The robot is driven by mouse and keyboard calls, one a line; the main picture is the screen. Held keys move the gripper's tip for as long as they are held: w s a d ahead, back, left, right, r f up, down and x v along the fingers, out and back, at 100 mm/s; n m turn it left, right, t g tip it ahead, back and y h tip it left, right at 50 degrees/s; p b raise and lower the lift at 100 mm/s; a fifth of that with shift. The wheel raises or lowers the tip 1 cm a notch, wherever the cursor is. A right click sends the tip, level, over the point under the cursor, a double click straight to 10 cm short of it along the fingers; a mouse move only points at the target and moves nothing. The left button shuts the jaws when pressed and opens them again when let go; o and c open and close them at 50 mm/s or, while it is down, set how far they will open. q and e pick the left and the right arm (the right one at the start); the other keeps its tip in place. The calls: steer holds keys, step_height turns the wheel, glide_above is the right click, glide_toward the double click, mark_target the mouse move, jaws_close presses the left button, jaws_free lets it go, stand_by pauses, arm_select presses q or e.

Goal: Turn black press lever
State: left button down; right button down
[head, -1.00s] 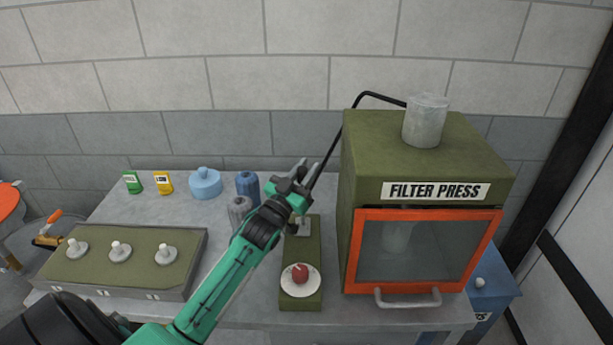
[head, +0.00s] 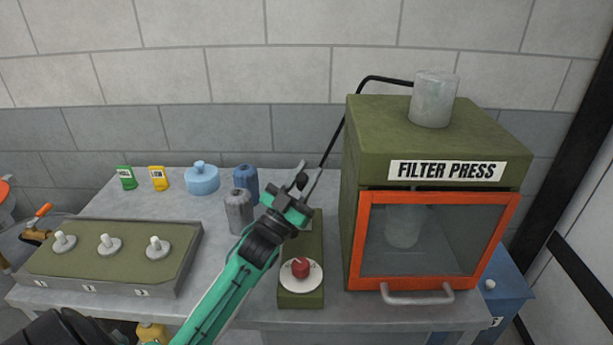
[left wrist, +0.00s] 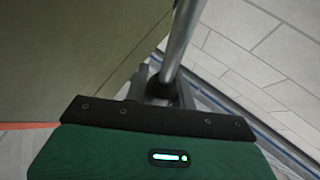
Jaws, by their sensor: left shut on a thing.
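The black press lever's round knob (head: 301,180) shows between the fingers of my left gripper (head: 307,178). The gripper is shut on the lever, above the back part of an olive control box (head: 301,297). In the left wrist view a grey metal rod (left wrist: 183,35) runs up from a dark part (left wrist: 160,88) between the fingers. The lever's foot is mostly hidden behind my gripper in the head view. A red knob on a white dial (head: 300,268) sits at the front of that box. My right gripper is not in view.
The olive filter press (head: 425,135), with its orange-framed door (head: 366,240) closed, stands close to the right of my gripper. A black pipe (head: 336,137) runs down behind. Grey (head: 238,211) and blue (head: 246,181) canisters stand to the left. An olive three-knob panel (head: 110,260) lies further left.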

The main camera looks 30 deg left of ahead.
mark_target(299, 189)
arm_select(q)
steer(key=c, duration=1.2)
jaws_free()
steer(key=shift+o, duration=0.2)
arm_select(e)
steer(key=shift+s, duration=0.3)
arm_select(q)
steer(key=shift+f, duration=0.15)
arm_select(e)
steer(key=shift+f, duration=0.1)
arm_select(q)
steer(key=shift+s+a+f+b, duration=0.1)
steer(key=shift+s+f+b, duration=0.15)
steer(key=shift+f+b, duration=0.05)
steer(key=b+v, duration=0.1)
steer(key=v, duration=0.2)
steer(key=shift+w+b, duration=0.1)
steer(key=shift+b, duration=0.25)
steer(key=s+a+b, duration=0.1)
steer(key=s+a, duration=0.1)
steer(key=s, duration=0.9)
steer(key=shift+s+r, duration=0.25)
steer(key=shift+r, duration=0.15)
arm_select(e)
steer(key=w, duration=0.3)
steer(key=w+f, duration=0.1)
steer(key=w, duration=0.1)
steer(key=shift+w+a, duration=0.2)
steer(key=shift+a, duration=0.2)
